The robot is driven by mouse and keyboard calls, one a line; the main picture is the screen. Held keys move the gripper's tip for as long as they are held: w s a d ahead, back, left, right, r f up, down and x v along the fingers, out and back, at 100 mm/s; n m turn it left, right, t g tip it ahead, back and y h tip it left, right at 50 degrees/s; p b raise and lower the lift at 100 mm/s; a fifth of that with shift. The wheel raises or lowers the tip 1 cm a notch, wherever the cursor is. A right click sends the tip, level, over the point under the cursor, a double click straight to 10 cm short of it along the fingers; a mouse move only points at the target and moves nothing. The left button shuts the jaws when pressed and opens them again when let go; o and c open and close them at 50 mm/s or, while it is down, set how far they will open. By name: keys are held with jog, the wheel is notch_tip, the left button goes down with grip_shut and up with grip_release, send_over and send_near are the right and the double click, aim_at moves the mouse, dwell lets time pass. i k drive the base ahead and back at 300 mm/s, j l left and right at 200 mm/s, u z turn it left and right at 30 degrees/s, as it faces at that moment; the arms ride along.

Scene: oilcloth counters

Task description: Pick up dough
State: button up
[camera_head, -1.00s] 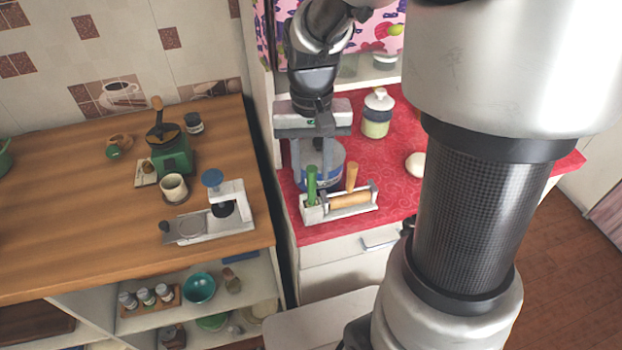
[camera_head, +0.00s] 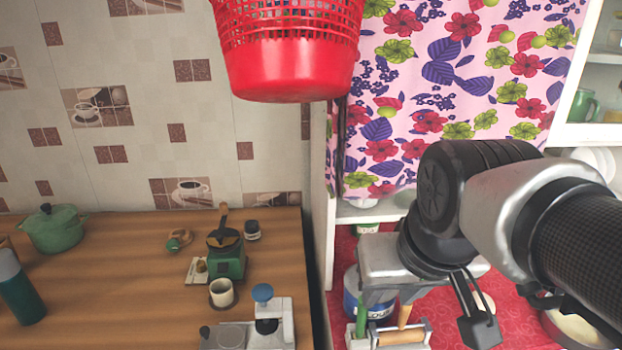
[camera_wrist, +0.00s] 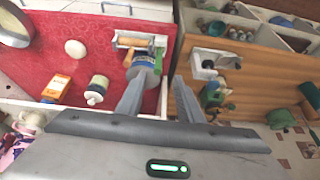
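A pale round lump of dough (camera_wrist: 75,48) lies on the red counter (camera_wrist: 50,25) in the wrist view, left of the rolling-pin rack. In the head view only part of the dough (camera_head: 488,301) shows beside my wrist. My gripper (camera_head: 388,302) is above the counter, near the blue-labelled tin and the rack, well left of the dough. In the wrist view its two fingers (camera_wrist: 162,92) are apart with nothing held between them.
A rack with a rolling pin (camera_head: 402,335) and a blue-labelled tin (camera_head: 352,292) stand below my gripper. A lidded jar (camera_wrist: 97,90) stands near the dough. A red basket (camera_head: 290,60) hangs above. A wooden counter (camera_head: 120,290) is left, across a gap.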

aim_at(489, 301)
jog(key=k+z, duration=0.15)
jog(key=z, duration=0.35)
jog(key=k+l+z, duration=0.1)
jog(key=z, duration=0.4)
jog(key=i+l+u, duration=0.15)
jog(key=l+u, duration=0.5)
jog(key=l, duration=0.3)
jog(key=i+l+u, duration=0.1)
jog(key=l+u, duration=0.25)
jog(key=l, duration=0.2)
